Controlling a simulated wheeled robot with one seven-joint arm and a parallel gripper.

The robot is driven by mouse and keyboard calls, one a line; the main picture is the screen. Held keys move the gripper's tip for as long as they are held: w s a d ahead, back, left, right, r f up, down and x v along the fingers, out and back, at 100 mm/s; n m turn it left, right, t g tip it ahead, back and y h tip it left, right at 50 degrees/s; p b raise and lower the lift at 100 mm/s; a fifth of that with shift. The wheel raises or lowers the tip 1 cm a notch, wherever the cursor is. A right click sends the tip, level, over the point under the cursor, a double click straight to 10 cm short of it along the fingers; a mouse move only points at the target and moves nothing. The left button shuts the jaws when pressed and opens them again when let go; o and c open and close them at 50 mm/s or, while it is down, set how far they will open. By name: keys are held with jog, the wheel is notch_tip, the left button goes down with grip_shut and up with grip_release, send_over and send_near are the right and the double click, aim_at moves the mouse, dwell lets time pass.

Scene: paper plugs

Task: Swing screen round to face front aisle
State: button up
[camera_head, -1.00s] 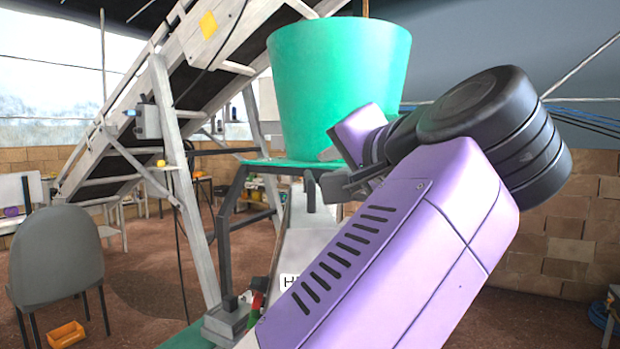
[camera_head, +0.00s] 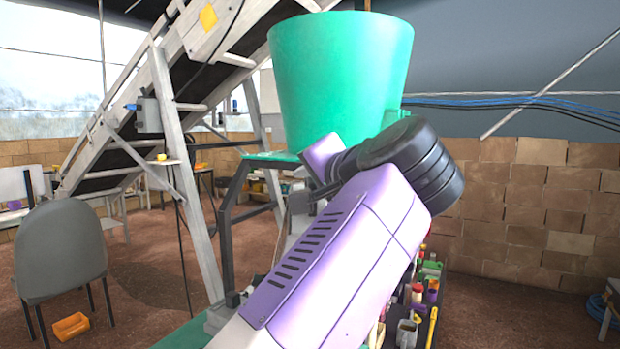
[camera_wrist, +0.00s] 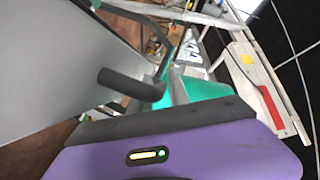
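A large flat grey panel (camera_wrist: 55,70), which may be the screen, fills the left of the wrist view, close to my gripper and tilted in the picture. One dark finger (camera_wrist: 132,84) of my gripper shows at the panel's right edge; the other finger is not clear. In the head view my gripper (camera_head: 322,192) is in front of the base of the green tub, seen from behind and partly covered by my purple wrist. No screen can be made out for sure there. Whether the finger touches the panel, I cannot tell.
A big green tub (camera_head: 340,85) stands on a frame behind my arm. A sloping conveyor (camera_head: 200,60) rises at left. A grey chair (camera_head: 60,250) and an orange bin (camera_head: 71,326) are at left. Cups and bottles (camera_head: 418,292) crowd a surface right of my arm.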

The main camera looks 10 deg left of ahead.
grip_shut()
dwell(1.4)
